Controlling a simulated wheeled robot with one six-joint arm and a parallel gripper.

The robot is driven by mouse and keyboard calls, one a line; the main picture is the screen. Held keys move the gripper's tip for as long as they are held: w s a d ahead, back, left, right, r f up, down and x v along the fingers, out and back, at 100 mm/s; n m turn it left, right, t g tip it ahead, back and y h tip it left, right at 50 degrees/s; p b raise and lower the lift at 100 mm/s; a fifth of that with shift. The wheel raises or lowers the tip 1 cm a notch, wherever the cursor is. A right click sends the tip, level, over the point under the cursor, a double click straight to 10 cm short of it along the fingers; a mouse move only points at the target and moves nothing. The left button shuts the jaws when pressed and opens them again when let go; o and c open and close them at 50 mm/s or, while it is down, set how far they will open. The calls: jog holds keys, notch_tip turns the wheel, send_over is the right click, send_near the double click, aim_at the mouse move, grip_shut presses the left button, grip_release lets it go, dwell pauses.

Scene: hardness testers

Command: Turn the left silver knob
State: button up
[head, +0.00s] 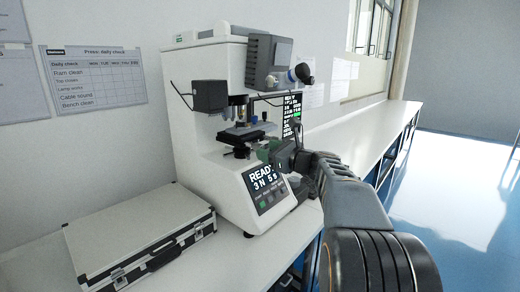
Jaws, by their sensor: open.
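A white hardness tester (205,132) stands on the bench, with a lit panel reading "READY 3 N 5 s" (267,188). A small dark stage (246,133) sits under its lens turret. A small silver knob (271,81) shows on the grey box at the upper right, beside a black ball-like knob (304,73). I cannot tell for sure whether this is the left silver knob; others around the stage are too small to tell. My gripper (268,153) is open, just right of the stage and above the panel. My arm hides part of the machine's right side.
A silver case (140,240) lies on the bench at the lower left. A second screen (290,115) stands behind the tester. The white bench (350,137) runs clear towards the back right, beside open blue floor (460,200). Paper check sheets hang on the wall.

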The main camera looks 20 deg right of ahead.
jog(key=shift+x, duration=1.8)
jog(key=shift+c, duration=0.5)
jog(key=c, duration=0.8)
jog(key=shift+c, duration=0.2)
jog(key=shift+f, duration=0.1)
